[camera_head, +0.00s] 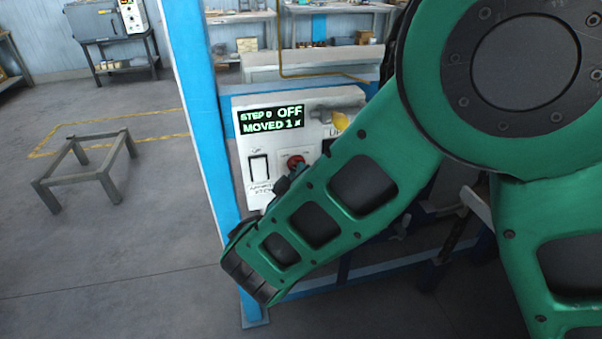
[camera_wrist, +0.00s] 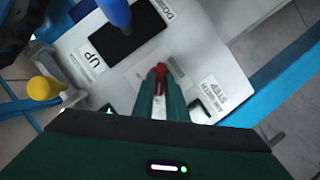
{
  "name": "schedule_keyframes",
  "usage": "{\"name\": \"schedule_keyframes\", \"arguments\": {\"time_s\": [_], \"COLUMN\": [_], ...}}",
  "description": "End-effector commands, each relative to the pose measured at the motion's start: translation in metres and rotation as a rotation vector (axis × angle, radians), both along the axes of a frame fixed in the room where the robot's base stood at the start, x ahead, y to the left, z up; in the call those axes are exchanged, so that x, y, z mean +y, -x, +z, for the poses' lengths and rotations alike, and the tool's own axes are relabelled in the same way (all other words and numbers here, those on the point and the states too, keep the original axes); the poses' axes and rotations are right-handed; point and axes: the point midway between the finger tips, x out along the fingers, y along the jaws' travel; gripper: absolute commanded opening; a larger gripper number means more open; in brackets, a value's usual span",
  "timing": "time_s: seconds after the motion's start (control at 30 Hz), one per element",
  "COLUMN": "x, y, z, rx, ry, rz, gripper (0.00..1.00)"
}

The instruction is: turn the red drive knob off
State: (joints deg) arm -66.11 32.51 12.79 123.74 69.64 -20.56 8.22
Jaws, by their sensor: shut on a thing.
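The red drive knob (camera_head: 295,161) is on the white control panel (camera_head: 249,149) in the head view, partly hidden behind my green arm. In the wrist view the red knob (camera_wrist: 159,73) shows at the tips of my gripper (camera_wrist: 160,84). The two fingers are close together with the knob between them, so the gripper is shut on it. The display (camera_head: 272,119) on the panel reads "STEP 0 OFF" and a "MOVED" line. In the head view my gripper is mostly hidden by the arm.
A yellow ball-ended lever (camera_wrist: 44,88) and a blue handle (camera_wrist: 116,12) beside an "UP" label stand close to my gripper. A blue post (camera_head: 203,110) rises left of the panel. A low metal frame (camera_head: 88,166) stands on open floor.

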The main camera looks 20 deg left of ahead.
Motion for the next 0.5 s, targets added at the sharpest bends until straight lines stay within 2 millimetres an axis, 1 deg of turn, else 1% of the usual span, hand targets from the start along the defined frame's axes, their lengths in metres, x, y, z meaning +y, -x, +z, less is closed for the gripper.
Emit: {"name": "schedule_keyframes", "arguments": {"time_s": [0.03,0.3,0.33,0.4,0.5], "x": [-0.0057,-0.0057,-0.0058,-0.0048,-0.0035], "y": [-0.0035,-0.0036,-0.0036,-0.0031,-0.0022], "z": [-0.0023,-0.0019,-0.0019,-0.0015,-0.0009], "rx": [0.001,0.0,0.0,0.0,0.0], "ry": [0.01,0.01,0.01,0.007,0.005], "rz": [-0.012,-0.012,-0.012,-0.01,-0.007], "gripper": [0.0,0.0,0.17,0.31,0.31]}}
